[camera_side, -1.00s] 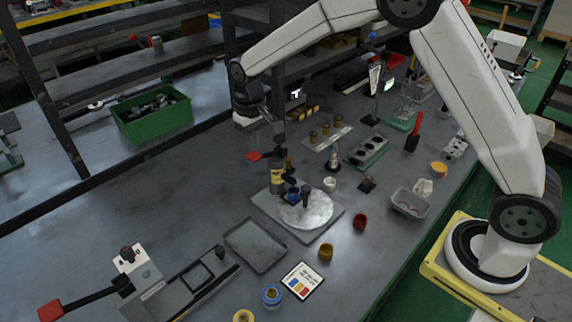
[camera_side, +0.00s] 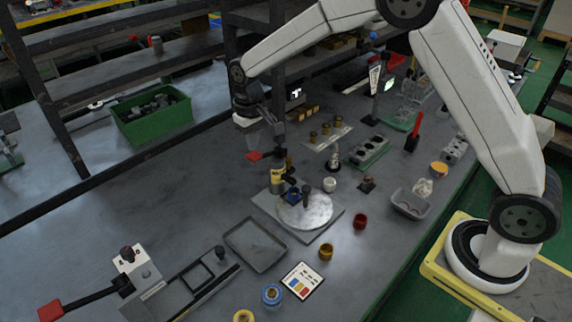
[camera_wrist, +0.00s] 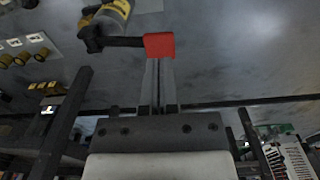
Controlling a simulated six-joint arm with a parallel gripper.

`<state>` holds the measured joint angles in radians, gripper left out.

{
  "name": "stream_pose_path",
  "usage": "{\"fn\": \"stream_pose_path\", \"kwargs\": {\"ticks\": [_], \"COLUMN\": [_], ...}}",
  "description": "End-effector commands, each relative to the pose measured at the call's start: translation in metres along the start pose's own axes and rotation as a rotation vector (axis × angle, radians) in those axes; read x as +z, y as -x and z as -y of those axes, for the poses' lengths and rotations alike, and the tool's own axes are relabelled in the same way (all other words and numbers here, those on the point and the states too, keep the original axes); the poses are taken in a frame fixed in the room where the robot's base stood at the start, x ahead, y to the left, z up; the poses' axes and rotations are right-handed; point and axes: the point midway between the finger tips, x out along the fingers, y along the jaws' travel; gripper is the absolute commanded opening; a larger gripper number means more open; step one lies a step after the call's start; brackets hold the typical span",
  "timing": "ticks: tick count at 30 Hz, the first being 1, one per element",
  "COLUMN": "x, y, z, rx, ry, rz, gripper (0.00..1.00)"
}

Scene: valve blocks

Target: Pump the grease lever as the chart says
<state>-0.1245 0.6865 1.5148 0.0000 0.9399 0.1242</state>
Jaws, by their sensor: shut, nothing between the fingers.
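The grease lever's red handle (camera_side: 254,156) sticks out to the left of the yellow-and-grey grease cylinder (camera_side: 277,182), which stands at the rear of the plate with the round disc (camera_side: 304,209). In the wrist view the red handle (camera_wrist: 160,45) ends a black arm from the cylinder (camera_wrist: 112,16). My gripper (camera_wrist: 160,66) is shut and empty, its fingertips at the handle's near edge; whether they touch it I cannot tell. In the side view my gripper (camera_side: 257,147) is just above the handle. The chart, likely the white card with coloured blocks (camera_side: 300,282), lies at the front; its text is unreadable.
A grey tray (camera_side: 255,245) and a red cup (camera_side: 360,221) lie near the disc plate. A green bin (camera_side: 153,116) stands at the back left, and dark shelving posts rise behind my gripper. A separate red-handled lever (camera_side: 50,311) is at the front left.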

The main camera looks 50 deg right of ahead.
Motion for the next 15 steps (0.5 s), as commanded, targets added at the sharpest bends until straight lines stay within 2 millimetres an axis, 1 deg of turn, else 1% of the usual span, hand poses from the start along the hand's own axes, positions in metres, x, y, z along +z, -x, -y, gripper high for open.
{"fn": "stream_pose_path", "kwargs": {"ticks": [15], "x": [0.0002], "y": [-0.0112], "z": [0.0], "rx": [0.0], "ry": [0.0], "rz": [0.001], "gripper": [0.0]}}
